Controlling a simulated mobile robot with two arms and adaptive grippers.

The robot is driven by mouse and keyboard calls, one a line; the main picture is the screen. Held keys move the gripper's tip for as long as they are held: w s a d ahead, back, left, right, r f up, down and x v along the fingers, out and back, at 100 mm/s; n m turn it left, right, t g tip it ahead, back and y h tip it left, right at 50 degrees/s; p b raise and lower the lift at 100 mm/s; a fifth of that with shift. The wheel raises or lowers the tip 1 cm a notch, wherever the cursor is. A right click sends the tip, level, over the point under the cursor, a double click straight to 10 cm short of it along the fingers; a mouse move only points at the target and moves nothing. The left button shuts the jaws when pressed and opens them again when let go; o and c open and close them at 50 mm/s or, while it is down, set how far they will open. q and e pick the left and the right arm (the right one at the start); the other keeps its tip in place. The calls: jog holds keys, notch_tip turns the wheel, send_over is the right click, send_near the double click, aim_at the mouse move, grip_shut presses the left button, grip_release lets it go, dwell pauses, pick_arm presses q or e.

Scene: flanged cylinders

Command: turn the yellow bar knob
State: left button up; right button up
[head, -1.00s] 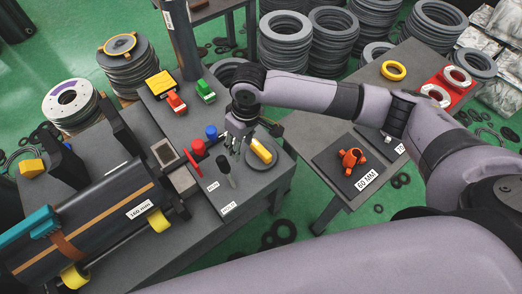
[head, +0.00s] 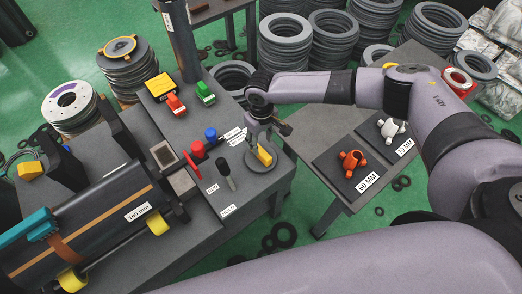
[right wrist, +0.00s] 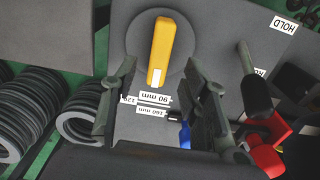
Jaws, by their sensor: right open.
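The yellow bar knob (head: 265,156) sits on a grey round dial plate (head: 251,163) on the grey bench; my right gripper partly hides it in the head view. My right gripper (head: 262,138) is over the knob, pointing down. In the right wrist view the yellow knob (right wrist: 161,45) lies ahead between the two spread fingers (right wrist: 160,66), with gaps on both sides. The knob's white-marked end points toward the 90 mm label (right wrist: 153,98). Labels reading 160 mm and 120 are close by. My left gripper is not in the head view.
Left of the dial are a black lever (head: 225,168), a blue knob (head: 211,134) and a red knob (head: 197,149). Red and green switches stand farther back. A side table at right holds an orange flanged part (head: 352,162) and a white one (head: 391,129).

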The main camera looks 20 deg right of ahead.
aim_at(261, 150)
notch_tip(261, 150, down, 6)
jog(key=shift+f+b, duration=0.2)
jog(key=shift+b, duration=0.1)
grip_shut()
dwell(0.5)
